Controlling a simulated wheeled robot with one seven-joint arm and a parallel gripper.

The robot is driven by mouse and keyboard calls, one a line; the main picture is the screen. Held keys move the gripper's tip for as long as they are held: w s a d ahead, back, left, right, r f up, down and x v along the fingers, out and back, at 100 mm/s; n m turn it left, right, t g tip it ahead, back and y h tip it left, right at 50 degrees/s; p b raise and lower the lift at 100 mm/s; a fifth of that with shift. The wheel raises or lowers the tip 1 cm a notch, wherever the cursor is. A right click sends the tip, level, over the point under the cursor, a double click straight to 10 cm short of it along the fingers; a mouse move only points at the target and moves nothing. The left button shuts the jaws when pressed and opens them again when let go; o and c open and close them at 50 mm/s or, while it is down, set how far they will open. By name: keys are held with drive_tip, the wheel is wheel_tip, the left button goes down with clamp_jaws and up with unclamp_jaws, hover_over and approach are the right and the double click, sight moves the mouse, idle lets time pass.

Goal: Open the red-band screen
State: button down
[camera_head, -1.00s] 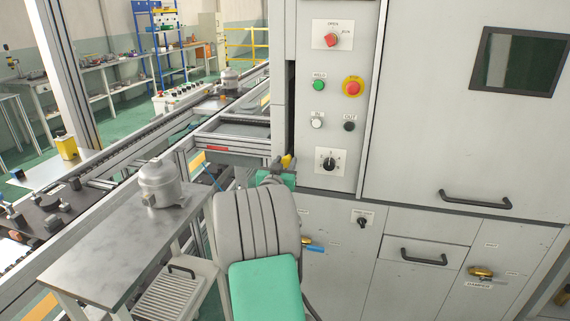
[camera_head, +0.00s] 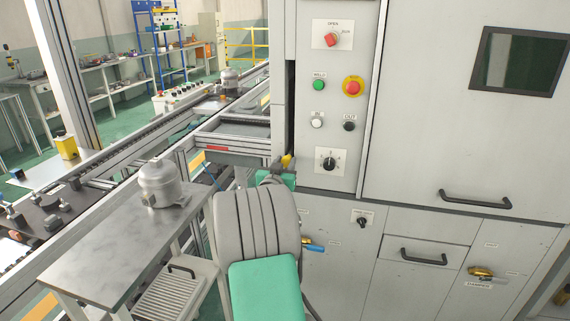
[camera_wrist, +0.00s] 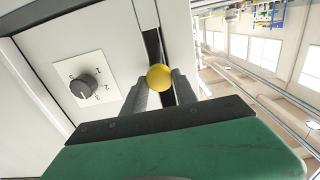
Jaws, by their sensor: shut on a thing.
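My gripper (camera_head: 276,168) is at the left edge of the grey cabinet, beside a dark vertical slot (camera_head: 290,105). In the wrist view its two fingers (camera_wrist: 161,88) are shut on a round yellow knob (camera_wrist: 159,77), which sits in front of the slot. The knob also shows in the head view (camera_head: 287,160). A short red strip (camera_head: 215,148) lies on a grey rail left of the cabinet. I cannot tell from these views whether it belongs to a screen. What the knob is fixed to is hidden.
The cabinet's control panel (camera_head: 338,95) has a red switch, buttons and a numbered dial (camera_wrist: 84,87) close to my fingers. A dark window (camera_head: 519,62) and a black handle (camera_head: 476,200) are at right. A steel table (camera_head: 105,250) bears a grey compressor (camera_head: 161,184) at left.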

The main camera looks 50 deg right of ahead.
drive_tip(key=shift+r, duration=0.1)
idle(0.4)
wheel_tip(320, 180, up, 27)
drive_tip(key=p, duration=0.3)
drive_tip(key=shift+f+p, duration=0.2)
drive_tip(key=shift+p, duration=0.2)
drive_tip(key=c, duration=1)
unclamp_jaws()
drive_tip(key=shift+f, duration=0.15)
drive_tip(key=b+v, duration=0.2)
drive_tip(key=v, duration=0.5)
drive_tip(key=shift+s+a, duration=0.2)
drive_tip(key=shift+a, duration=0.2)
